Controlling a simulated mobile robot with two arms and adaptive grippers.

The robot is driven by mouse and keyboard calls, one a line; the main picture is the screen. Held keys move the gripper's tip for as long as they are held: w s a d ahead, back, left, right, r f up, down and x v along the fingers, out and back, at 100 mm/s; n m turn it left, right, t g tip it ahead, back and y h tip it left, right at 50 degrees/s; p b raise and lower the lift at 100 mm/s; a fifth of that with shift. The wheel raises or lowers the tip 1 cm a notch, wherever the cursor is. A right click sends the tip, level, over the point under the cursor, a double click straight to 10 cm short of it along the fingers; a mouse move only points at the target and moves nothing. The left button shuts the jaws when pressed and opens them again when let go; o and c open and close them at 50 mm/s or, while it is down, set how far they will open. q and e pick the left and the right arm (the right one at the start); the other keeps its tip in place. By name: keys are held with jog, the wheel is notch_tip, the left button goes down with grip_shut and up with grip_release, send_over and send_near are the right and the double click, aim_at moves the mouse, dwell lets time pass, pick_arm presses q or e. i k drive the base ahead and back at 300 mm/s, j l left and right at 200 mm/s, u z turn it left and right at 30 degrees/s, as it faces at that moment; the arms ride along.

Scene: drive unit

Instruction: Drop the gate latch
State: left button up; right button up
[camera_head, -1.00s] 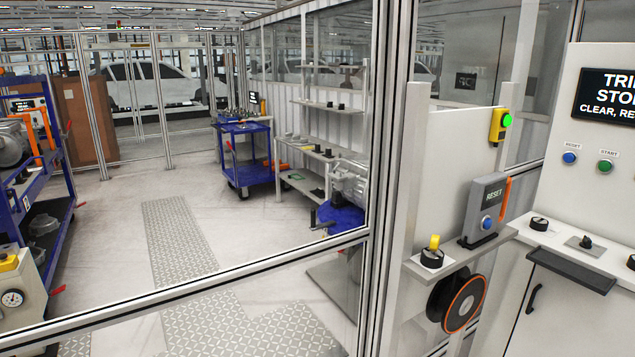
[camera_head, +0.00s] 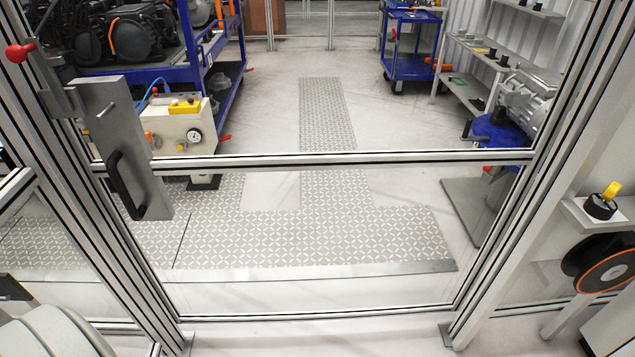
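The gate latch shows at the upper left of the head view as a lever with a red knob (camera_head: 20,52), joined to a dark grey bracket (camera_head: 62,98) on the aluminium post. Beside it is a grey plate (camera_head: 115,125) with a black pull handle (camera_head: 125,184). The lever points up and to the left. The framed gate area with its horizontal middle rail (camera_head: 330,159) lies to the right of the plate. How the latch engages is not clear from here. Neither gripper can be made out. Nothing is seen touching the latch or handle.
A pale rounded shape, probably part of me, fills the lower left corner. Beyond the frame are patterned floor plates (camera_head: 320,235), a blue rack (camera_head: 215,50), a blue cart (camera_head: 412,45) and a yellow-topped unit with a gauge (camera_head: 180,128). A yellow-handled switch (camera_head: 602,203) stands at right.

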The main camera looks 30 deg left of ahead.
aim_at(16, 54)
jog(key=u, duration=2.2)
